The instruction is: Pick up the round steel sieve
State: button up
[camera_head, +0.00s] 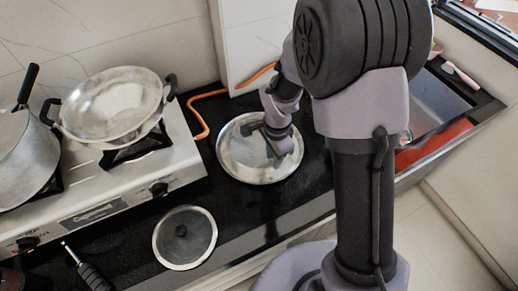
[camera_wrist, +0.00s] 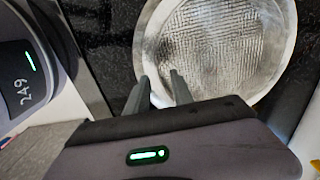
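The round steel sieve (camera_head: 236,160) lies on the black counter right of the stove, a shallow shiny disc. In the wrist view its woven mesh and pale rim (camera_wrist: 228,48) fill the upper right. My gripper (camera_head: 264,142) is over the sieve in the head view, hiding part of it. In the wrist view my gripper (camera_wrist: 158,88) has its two fingers apart, at the sieve's lower left rim. One finger overlaps the mesh and the other is near the rim's outer side. I cannot tell whether either touches it.
A gas stove (camera_head: 105,200) at left holds a steel wok (camera_head: 110,100) and a pot (camera_head: 22,150). An orange hose (camera_head: 203,108) runs behind the sieve. A round lid (camera_head: 185,238) lies near the counter's front edge. A sink (camera_head: 437,105) is at right.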

notch_tip(320, 180, down, 5)
jog(key=shift+w+f+b, duration=0.1)
jog(key=shift+b, duration=1)
jog(key=shift+r, duration=0.2)
jog(key=shift+c, duration=0.9)
grip_shut()
